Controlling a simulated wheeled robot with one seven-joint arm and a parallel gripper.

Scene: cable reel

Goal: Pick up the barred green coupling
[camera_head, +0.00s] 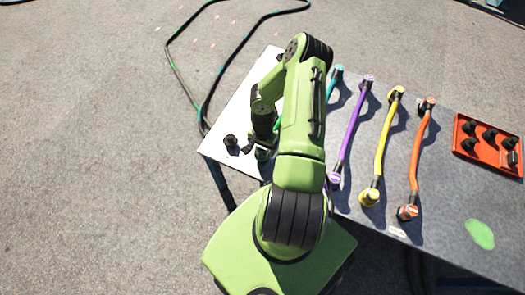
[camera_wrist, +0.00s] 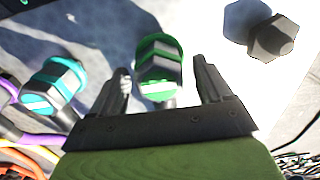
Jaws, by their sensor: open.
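The barred green coupling (camera_wrist: 160,70) has green and pale bands and shows in the wrist view between the two fingers of my gripper (camera_wrist: 163,80). The fingers are open, one on each side of it, with a visible gap on both sides. I cannot tell how far it lies below the fingertips. In the head view, a green end piece (camera_head: 263,154) shows just below my wrist, partly hidden by the arm.
A teal banded coupling (camera_wrist: 52,86) lies left of my gripper. A dark hex fitting (camera_wrist: 273,38) stands to the right. Purple (camera_head: 352,130), yellow (camera_head: 384,140) and orange (camera_head: 417,150) cables lie across the table (camera_head: 445,215). A red-orange tray (camera_head: 502,166) holds several black fittings.

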